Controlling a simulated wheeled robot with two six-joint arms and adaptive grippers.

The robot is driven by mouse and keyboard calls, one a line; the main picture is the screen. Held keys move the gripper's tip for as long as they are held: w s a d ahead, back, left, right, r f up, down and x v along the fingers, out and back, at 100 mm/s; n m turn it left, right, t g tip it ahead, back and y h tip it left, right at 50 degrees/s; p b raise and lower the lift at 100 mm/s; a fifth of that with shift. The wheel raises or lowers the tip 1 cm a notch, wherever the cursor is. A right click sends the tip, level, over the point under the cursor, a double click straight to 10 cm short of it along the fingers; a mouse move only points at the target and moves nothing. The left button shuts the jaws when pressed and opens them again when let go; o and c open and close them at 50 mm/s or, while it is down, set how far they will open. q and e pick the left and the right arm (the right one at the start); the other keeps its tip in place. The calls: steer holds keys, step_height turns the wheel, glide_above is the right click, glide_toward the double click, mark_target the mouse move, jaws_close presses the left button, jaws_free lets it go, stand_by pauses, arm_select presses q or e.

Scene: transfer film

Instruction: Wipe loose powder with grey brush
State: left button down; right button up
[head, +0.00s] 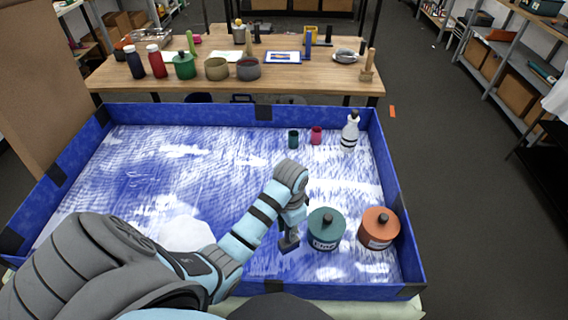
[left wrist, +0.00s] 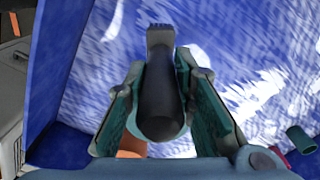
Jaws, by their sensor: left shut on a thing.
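The grey brush (head: 289,241) is a dark tool held in my left gripper (head: 293,214), low over the front middle of the blue-walled tray (head: 412,240). In the left wrist view, its dark rounded handle (left wrist: 160,95) lies between the two teal-padded fingers of the gripper (left wrist: 162,110), which are shut on it. I cannot tell whether its tip touches the floor. Loose white powder (head: 185,150) lies in streaks and patches over the blue tray floor. A larger white patch (head: 188,234) is partly hidden by my left arm. My right gripper is not in view.
A teal lidded pot (head: 326,232) stands just right of the brush, with an orange lidded pot (head: 379,230) beyond it. The left side is clear of objects.

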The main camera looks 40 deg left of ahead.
arm_select(q)
step_height(320, 180, up, 2)
steer(key=shift+w+r, duration=0.1)
steer(key=shift+r, duration=0.25)
stand_by(0.4)
